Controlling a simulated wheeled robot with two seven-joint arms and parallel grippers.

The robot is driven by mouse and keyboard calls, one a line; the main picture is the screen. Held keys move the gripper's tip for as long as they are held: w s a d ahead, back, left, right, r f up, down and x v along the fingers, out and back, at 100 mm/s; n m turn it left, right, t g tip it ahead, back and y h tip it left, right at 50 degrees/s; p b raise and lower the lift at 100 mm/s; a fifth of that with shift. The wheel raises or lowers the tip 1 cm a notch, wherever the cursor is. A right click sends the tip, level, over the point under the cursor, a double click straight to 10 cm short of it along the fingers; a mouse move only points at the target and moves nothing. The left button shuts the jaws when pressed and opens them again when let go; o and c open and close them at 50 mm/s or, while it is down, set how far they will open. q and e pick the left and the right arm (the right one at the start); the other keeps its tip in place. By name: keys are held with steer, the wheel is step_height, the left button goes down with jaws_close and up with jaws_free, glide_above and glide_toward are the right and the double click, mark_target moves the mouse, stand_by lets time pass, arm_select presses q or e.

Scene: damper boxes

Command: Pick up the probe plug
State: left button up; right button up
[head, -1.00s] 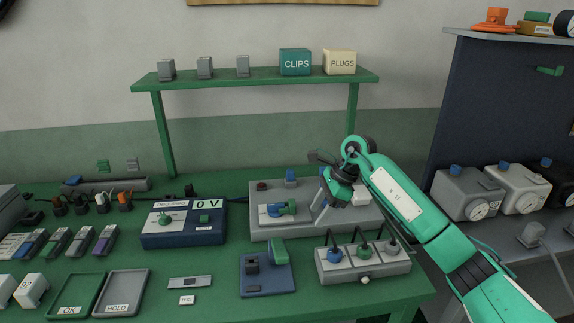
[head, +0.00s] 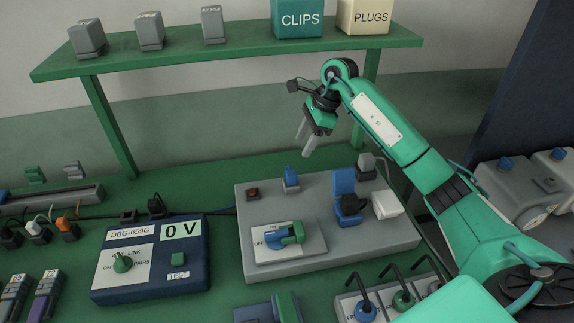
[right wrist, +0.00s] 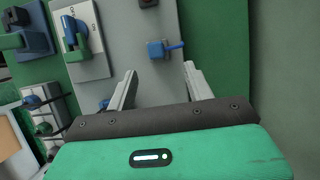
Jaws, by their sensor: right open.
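No plug here can be named for certain as the probe plug. Two small black plugs stand at the back of the blue meter box (head: 150,275), one at its corner (head: 156,205) and one beside it (head: 128,216). Another black plug-like piece (head: 350,206) sits against a blue block (head: 343,180) on the grey panel (head: 350,238). My right gripper (head: 305,142) is open and empty, above the back of the panel. In the right wrist view its fingers (right wrist: 161,84) stand apart, with a blue lever-like piece (right wrist: 160,49) beyond them. My left gripper is out of view.
A green shelf (head: 230,56) with grey blocks and the CLIPS (head: 298,18) and PLUGS (head: 364,15) boxes stands behind. The panel also carries a rotary switch (head: 285,235) and red button (head: 252,193).

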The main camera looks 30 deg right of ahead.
mark_target(293, 172)
steer(key=p+x, duration=0.1)
steer(key=x, duration=0.5)
steer(key=shift+a+f+p, duration=0.2)
steer(key=shift+p, duration=0.15)
steer(key=shift+s+a+f+p, duration=0.2)
steer(key=shift+f+p, duration=0.15)
steer(key=shift+f, duration=0.2)
steer(key=p+x, duration=0.1)
steer(key=x, duration=0.2)
steer(key=shift+s+d+f, duration=0.1)
steer(key=shift+s+f, duration=0.05)
steer(key=shift+s, duration=0.05)
steer(key=shift+w+f, duration=0.1)
steer(key=shift+f, duration=0.3)
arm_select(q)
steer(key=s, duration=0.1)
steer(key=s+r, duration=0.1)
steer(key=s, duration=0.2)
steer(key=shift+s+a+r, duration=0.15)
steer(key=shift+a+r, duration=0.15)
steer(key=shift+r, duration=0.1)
arm_select(e)
jaws_close()
